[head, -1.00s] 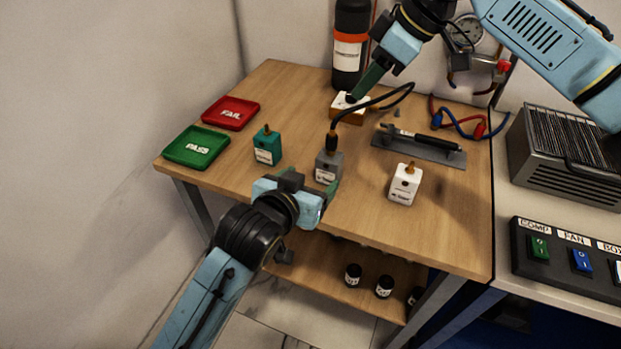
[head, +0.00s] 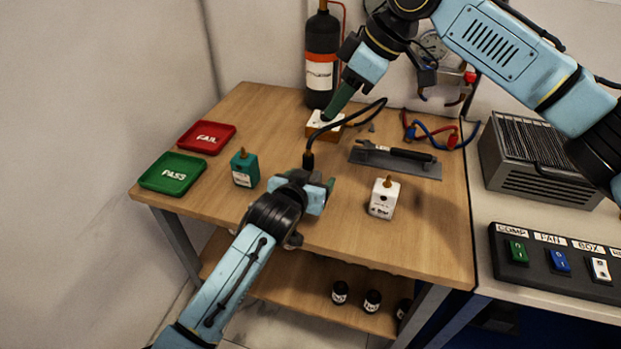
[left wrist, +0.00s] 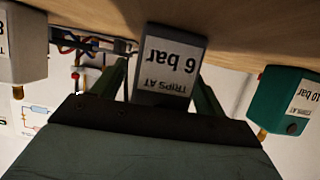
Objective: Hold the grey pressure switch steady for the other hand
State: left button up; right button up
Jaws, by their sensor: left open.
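The grey pressure switch (left wrist: 168,68) stands on the table in the left wrist view, its label reading "TRIPS AT 6 bar" upside down. My left gripper (left wrist: 163,88) is open, with one green finger on each side of the switch; I cannot tell if they touch it. In the head view my left gripper (head: 308,180) hides most or all of the switch. A black hose end (head: 308,159) rises just behind that gripper. My right gripper (head: 337,100) is at the white-topped block (head: 323,122); whether its jaws are open is unclear.
A teal switch (head: 244,168) stands left of my left gripper and a white switch (head: 384,197) right. Green PASS (head: 172,174) and red FAIL (head: 207,138) trays lie at the left. A grey plate (head: 395,160) with a tool lies behind. The front right tabletop is clear.

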pick_arm(q)
jog(key=shift+w+d+f, duration=0.1)
jog(key=shift+w+f, duration=0.05)
jog(key=shift+w, duration=0.1)
jog(key=c, duration=1.2)
jog(key=shift+c, duration=0.2)
